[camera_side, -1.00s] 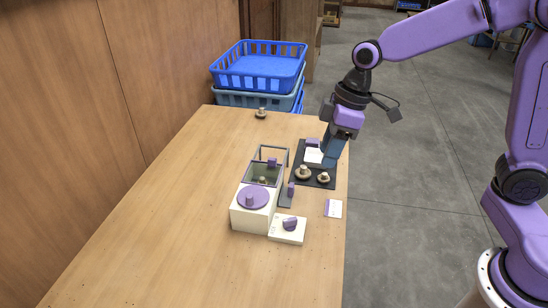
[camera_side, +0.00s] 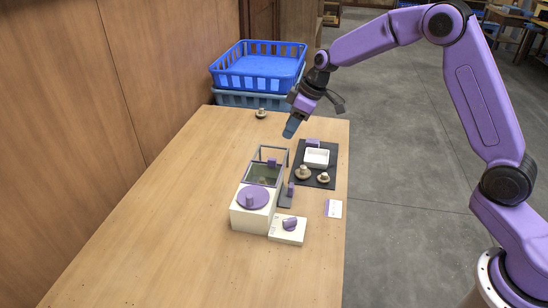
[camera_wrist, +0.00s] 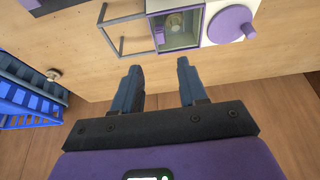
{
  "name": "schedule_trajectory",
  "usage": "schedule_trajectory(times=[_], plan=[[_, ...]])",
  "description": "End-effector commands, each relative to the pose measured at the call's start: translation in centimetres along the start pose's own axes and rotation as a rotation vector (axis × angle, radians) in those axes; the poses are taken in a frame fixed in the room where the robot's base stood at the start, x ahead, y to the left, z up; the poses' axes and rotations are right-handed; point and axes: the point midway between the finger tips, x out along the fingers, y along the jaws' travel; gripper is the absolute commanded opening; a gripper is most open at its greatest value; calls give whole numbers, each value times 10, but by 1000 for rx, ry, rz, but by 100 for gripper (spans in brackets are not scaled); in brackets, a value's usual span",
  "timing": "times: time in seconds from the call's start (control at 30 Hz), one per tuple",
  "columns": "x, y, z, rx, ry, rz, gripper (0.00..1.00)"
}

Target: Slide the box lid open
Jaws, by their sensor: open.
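The cream box (camera_side: 250,218) stands on the table, with a round purple disc and knob (camera_side: 252,198) on its near part. Behind the disc, a see-through greenish lid (camera_side: 262,173) appears to cover a compartment, with a small purple handle (camera_side: 272,163) at its far end. A grey rail frame (camera_side: 273,149) extends beyond it. In the wrist view the lid (camera_wrist: 182,40) shows a pale mushroom-like shape beneath. My gripper (camera_side: 290,130) is open and empty, above the table beyond the rail frame. Its fingers (camera_wrist: 158,75) point toward the box, apart from it.
A dark mat (camera_side: 327,180) right of the box holds a white tray (camera_side: 317,164) and two mushrooms. A cream block with a purple knob (camera_side: 287,236) sits in front. A lone mushroom (camera_side: 261,114) and stacked blue crates (camera_side: 258,85) are at the back. The table's left is clear.

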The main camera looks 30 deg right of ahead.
Motion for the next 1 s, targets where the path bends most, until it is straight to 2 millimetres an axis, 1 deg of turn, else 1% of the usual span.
schedule_trajectory(times=[0.03, 0.2, 0.4, 0.6, 0.8, 1.0], plan=[[12, -1, 1, 0, -4, -3, 43], [44, -1, 1, 0, -3, -2, 43], [79, -1, 1, 1, -3, -2, 43], [109, -1, 0, -1, -2, -1, 43], [126, -1, 0, 0, 0, -1, 43], [130, -1, 0, 0, 0, 0, 43]])
